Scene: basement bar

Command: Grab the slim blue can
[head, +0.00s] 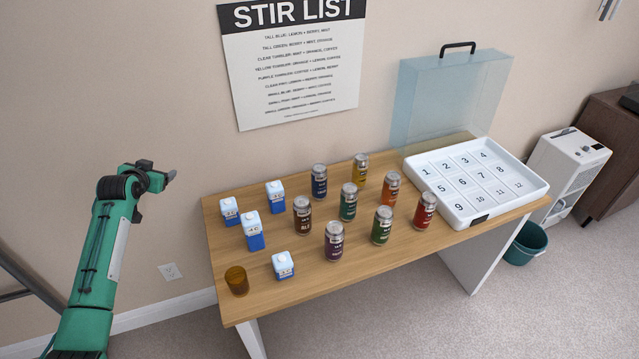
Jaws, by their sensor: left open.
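The slim blue can (319,183) is dark navy with a silver top. It stands upright near the back of the wooden table (330,278), in front of the wall. My left gripper (163,180) is raised to the left of the table, well apart from the can. It is open, with nothing seen between its fingers. My right gripper is out of view.
A brown can (302,217) and a green can (348,203) stand close to the blue can, with several other coloured cans to the right and front. Blue-and-white cartons (252,232) and an amber cup (237,281) are on the left. A numbered white tray (452,205) is at right.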

